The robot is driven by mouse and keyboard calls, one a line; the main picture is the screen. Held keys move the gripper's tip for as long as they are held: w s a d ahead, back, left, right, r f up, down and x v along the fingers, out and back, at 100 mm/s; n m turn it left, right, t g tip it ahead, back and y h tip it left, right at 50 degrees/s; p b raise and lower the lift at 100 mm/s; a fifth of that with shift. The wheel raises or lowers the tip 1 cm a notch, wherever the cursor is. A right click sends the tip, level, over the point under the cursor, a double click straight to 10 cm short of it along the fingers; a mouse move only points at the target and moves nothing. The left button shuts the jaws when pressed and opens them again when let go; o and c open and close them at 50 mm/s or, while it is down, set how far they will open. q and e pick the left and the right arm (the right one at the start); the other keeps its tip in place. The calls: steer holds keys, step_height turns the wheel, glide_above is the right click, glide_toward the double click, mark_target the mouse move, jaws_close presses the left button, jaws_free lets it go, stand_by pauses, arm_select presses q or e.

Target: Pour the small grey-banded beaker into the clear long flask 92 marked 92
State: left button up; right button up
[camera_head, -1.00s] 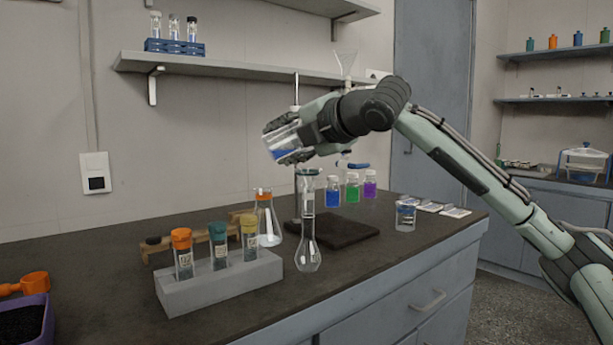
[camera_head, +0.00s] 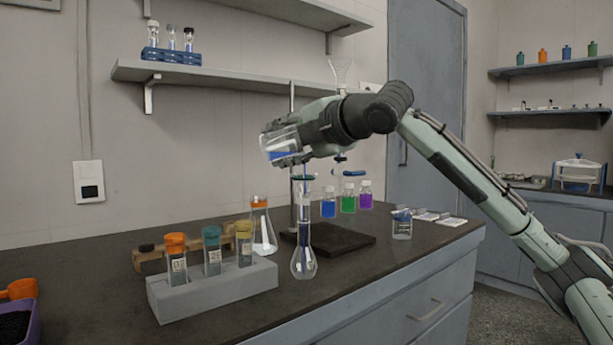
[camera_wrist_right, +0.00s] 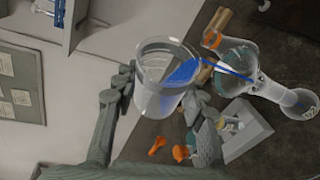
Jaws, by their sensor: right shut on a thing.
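My right gripper (camera_head: 290,142) is shut on a small clear beaker (camera_head: 279,148) holding blue liquid. The beaker is tilted, with its mouth towards the long flask; no grey band can be made out. The clear long-necked flask (camera_head: 304,262) stands upright on the bench below and slightly right of the beaker. In the right wrist view the gripper fingers (camera_wrist_right: 160,93) clasp the beaker (camera_wrist_right: 162,72). A thin blue stream runs from its lip into the flask's wide mouth (camera_wrist_right: 238,57). Blue shows in the flask's neck. My left gripper is out of view.
A grey rack (camera_head: 215,290) with capped vials stands left of the flask. An orange-banded conical flask (camera_head: 262,230) is close behind it. A stand with a dark base (camera_head: 335,238), blue, green and purple bottles, and another beaker (camera_head: 401,226) are to the right.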

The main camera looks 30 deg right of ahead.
steer(key=shift+w+f, duration=0.15)
steer(key=shift+w, duration=0.1)
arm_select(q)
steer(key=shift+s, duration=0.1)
arm_select(e)
steer(key=shift+s, duration=0.15)
